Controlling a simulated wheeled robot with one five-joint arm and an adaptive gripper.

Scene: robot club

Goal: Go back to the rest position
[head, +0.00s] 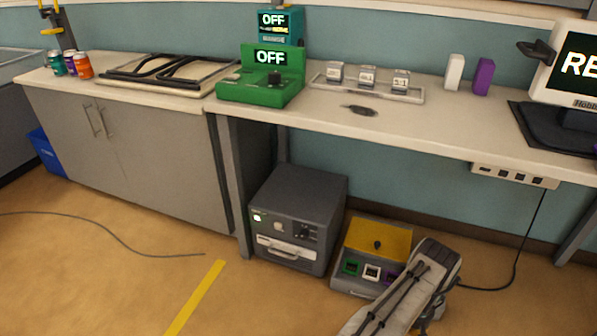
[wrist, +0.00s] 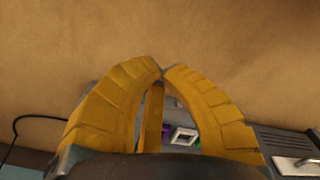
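My gripper (wrist: 162,76) shows in the wrist view as two yellow ribbed fingers. The wrist view has the tan floor (wrist: 230,45) beyond the fingertips. My arm reaches up from the bottom edge of the head view, right of centre. The gripper itself cannot be made out there.
A grey box with a yellow panel (head: 380,238) stands on the floor beside my arm. A dark grey cabinet (head: 300,190) is left of it. The workbench (head: 450,125) spans the back. A black cable (head: 520,262) hangs at right. Floor at left is mostly open.

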